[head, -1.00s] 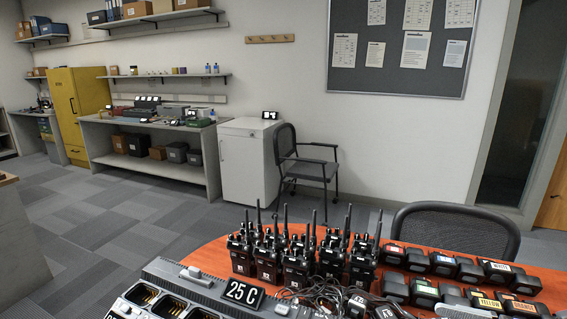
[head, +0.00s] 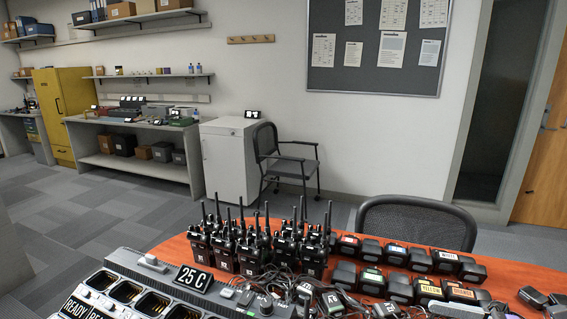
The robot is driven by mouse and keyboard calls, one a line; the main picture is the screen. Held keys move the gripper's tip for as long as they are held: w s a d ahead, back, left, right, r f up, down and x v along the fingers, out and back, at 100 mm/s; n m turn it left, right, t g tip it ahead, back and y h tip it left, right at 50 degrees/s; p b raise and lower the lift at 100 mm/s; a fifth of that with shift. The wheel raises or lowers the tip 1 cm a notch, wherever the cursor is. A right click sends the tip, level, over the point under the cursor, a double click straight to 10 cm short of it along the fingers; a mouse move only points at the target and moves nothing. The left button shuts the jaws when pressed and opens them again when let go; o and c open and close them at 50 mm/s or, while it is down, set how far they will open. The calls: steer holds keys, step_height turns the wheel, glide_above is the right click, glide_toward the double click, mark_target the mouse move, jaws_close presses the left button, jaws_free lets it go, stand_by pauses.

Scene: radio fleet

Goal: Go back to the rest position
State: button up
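My gripper and arm do not show in the head view, so its opening and anything in it cannot be seen. Several black handheld radios (head: 252,250) with upright antennas stand in a group on the orange-red table (head: 177,250). The charger bays that show look empty.
Several black battery packs with coloured labels (head: 428,290) sit in rows at the right of the table. Cables and small parts (head: 300,288) lie between. A mesh chair (head: 418,222) stands behind the table. Open carpet floor (head: 110,200) lies at the left, before the workbench (head: 135,172).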

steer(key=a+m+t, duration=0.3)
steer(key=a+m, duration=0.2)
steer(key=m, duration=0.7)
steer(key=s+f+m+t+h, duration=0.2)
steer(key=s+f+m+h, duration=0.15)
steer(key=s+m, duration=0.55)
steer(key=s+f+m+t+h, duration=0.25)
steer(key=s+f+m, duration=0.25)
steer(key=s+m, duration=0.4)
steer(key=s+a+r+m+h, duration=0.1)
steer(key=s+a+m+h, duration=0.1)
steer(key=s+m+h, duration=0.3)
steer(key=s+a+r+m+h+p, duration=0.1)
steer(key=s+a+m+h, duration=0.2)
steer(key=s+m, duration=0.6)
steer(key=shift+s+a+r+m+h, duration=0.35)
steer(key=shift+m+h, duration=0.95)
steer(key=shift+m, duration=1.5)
